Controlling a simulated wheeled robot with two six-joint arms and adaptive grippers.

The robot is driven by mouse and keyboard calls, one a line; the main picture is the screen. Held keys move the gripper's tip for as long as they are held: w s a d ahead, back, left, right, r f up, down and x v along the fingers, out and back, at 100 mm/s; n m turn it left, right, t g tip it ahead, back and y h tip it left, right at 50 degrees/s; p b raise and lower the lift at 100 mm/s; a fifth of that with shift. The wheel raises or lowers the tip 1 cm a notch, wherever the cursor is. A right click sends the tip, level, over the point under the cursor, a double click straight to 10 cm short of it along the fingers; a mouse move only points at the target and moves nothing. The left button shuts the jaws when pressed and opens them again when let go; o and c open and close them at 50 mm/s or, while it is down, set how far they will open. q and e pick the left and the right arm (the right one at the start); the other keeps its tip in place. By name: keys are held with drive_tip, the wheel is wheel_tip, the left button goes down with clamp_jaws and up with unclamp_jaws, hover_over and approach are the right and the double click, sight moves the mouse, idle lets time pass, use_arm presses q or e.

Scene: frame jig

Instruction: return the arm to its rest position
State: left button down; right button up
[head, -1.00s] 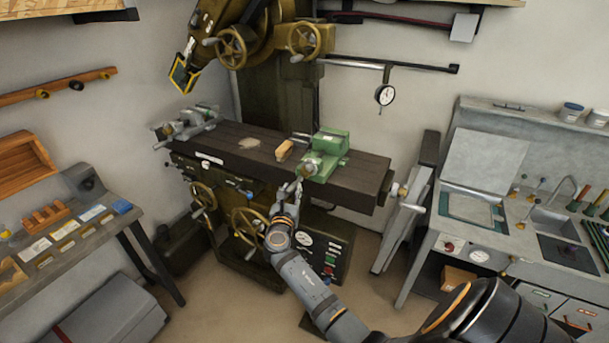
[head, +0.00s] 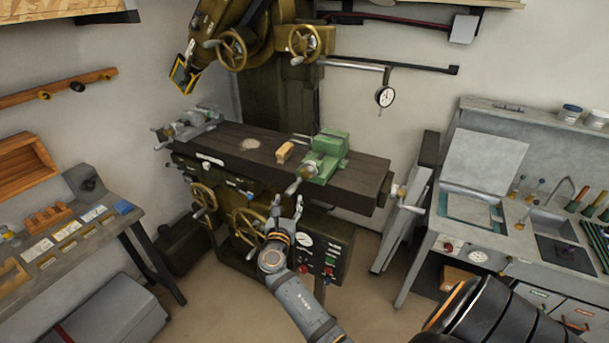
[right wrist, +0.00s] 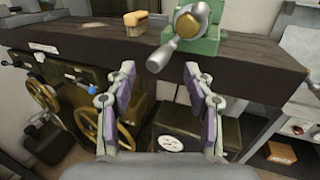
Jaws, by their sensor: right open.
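My right gripper (head: 287,207) is in front of the milling machine's table (head: 262,164), below its front edge, and apart from it. In the right wrist view its two fingers (right wrist: 160,108) are spread with nothing between them. The right arm comes in from the lower right of the head view. My left gripper does not show in either view.
A green vise (head: 325,155) with a grey handle sits on the machine table, and a wooden-backed brush (head: 285,151) lies beside it. Handwheels (head: 247,226) stick out below. A sink bench (head: 490,222) stands right, a workbench (head: 75,232) left. The floor between is clear.

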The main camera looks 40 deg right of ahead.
drive_tip(key=shift+v, duration=1.15)
